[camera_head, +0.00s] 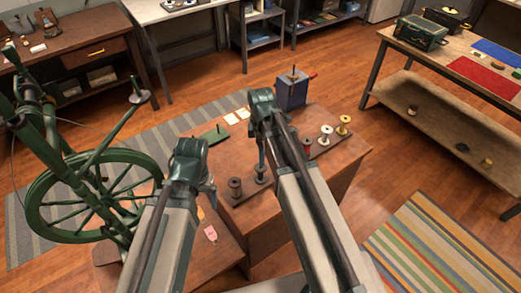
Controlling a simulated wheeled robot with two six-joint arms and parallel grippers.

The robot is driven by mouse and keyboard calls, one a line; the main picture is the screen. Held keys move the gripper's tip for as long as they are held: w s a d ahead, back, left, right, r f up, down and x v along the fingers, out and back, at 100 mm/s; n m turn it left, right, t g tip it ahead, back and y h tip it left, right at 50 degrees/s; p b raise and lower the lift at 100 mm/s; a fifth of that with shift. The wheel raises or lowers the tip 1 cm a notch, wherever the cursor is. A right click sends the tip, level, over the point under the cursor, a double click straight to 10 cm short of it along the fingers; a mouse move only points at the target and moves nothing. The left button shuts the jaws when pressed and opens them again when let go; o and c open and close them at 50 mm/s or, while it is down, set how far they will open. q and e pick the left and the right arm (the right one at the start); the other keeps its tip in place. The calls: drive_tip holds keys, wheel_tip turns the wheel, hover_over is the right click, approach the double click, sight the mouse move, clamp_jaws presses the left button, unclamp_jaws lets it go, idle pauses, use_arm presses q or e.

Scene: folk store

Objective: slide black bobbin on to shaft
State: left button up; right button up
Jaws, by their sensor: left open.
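A dark spool (235,187), which looks like the black bobbin, stands upright near the front left of the wooden table (330,168). A blue-grey box (292,92) at the table's back carries a thin upright shaft (294,71) and a red handle (312,76). My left gripper (209,190) is open, just left of the dark spool and apart from it in the picture. My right gripper (262,160) hangs above a grey spool (261,177). Its fingers are small and partly hidden by my arm, so I cannot tell their state.
Red (307,146), white (326,134) and yellow (344,125) spools stand on the table's right. A green piece (214,135) and pale cards (237,116) lie at the back left. A green spinning wheel (85,190) stands left. A long workbench (440,50) is at right.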

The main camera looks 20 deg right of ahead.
wheel_tip(320, 180, down, 8)
drive_tip(key=b, duration=0.7)
drive_tip(key=shift+f+b, duration=0.2)
drive_tip(key=shift+b, duration=0.1)
drive_tip(key=c, duration=0.9)
drive_tip(key=shift+r, duration=0.1)
